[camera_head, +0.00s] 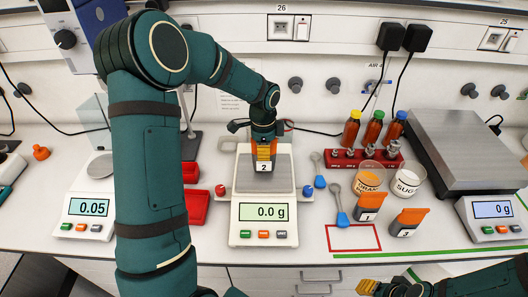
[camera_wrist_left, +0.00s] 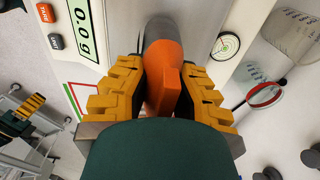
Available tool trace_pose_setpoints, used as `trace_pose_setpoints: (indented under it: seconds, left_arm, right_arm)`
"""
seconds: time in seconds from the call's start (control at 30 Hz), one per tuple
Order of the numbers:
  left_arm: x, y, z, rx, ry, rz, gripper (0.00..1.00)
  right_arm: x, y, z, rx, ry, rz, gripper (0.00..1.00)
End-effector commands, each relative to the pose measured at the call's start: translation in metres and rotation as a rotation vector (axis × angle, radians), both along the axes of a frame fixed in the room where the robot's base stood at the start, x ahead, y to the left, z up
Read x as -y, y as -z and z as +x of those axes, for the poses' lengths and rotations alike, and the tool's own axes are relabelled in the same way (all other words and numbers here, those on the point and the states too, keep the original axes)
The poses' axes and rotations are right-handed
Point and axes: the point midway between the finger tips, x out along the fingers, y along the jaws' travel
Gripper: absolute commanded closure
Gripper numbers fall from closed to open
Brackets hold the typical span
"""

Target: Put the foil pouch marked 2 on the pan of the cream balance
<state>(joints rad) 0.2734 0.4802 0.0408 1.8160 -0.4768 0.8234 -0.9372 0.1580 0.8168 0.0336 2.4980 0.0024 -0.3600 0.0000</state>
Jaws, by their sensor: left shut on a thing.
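My left gripper (camera_head: 263,150) is shut on the orange foil pouch marked 2 (camera_head: 264,167). The pouch is upright over the grey pan (camera_head: 243,184) of the cream balance (camera_head: 248,213), whose display reads 0.0 g. I cannot tell if its lower edge touches the pan. In the left wrist view, the pouch (camera_wrist_left: 164,70) sits between the yellow fingers, and the balance (camera_wrist_left: 72,25) is behind it. My right gripper (camera_head: 368,287) shows partly at the bottom edge, away from the pouch; its opening is unclear.
Pouches marked 1 (camera_head: 369,203) and 3 (camera_head: 408,222) stand to the right, near a red-outlined rectangle (camera_head: 353,250). Two spoons, tubs and a red bottle rack (camera_head: 345,158) are beside the balance. Another balance (camera_head: 85,207) reading 0.05 is left; a large scale (camera_head: 462,150) is right.

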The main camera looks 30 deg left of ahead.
Motion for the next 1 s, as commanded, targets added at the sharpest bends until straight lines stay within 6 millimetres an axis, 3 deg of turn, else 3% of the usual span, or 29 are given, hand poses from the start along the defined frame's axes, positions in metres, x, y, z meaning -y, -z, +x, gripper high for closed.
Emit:
trace_pose_setpoints:
  seconds: [0.1, 0.43, 0.47, 0.5, 0.83, 1.0]
  left_arm:
    - [0.0, 0.009, 0.0, 0.001, 0.0, 0.0, 1.0]
    - [0.0, 0.012, 0.0, 0.002, 0.0, 0.0, 1.0]
    - [0.0, 0.012, 0.0, 0.001, 0.0, 0.0, 0.68]
    - [0.0, 0.012, 0.0, 0.001, 0.0, 0.0, 0.58]
    - [0.0, 0.01, 0.0, 0.001, 0.0, 0.0, 0.58]
    - [-0.001, -0.006, 0.001, 0.005, 0.0, 0.001, 0.58]
  right_arm:
    - [0.0, 0.0, 0.0, 0.0, 0.0, 0.0, 0.66]
    - [0.0, 0.003, 0.0, 0.0, 0.0, 0.0, 0.66]
    - [0.0, 0.003, 0.0, 0.0, 0.0, 0.0, 0.66]
    - [0.0, 0.002, 0.0, 0.0, 0.0, 0.0, 0.66]
    - [0.0, 0.001, 0.0, 0.0, 0.0, 0.0, 0.66]
    - [0.0, -0.001, 0.0, 0.0, 0.0, 0.0, 0.66]
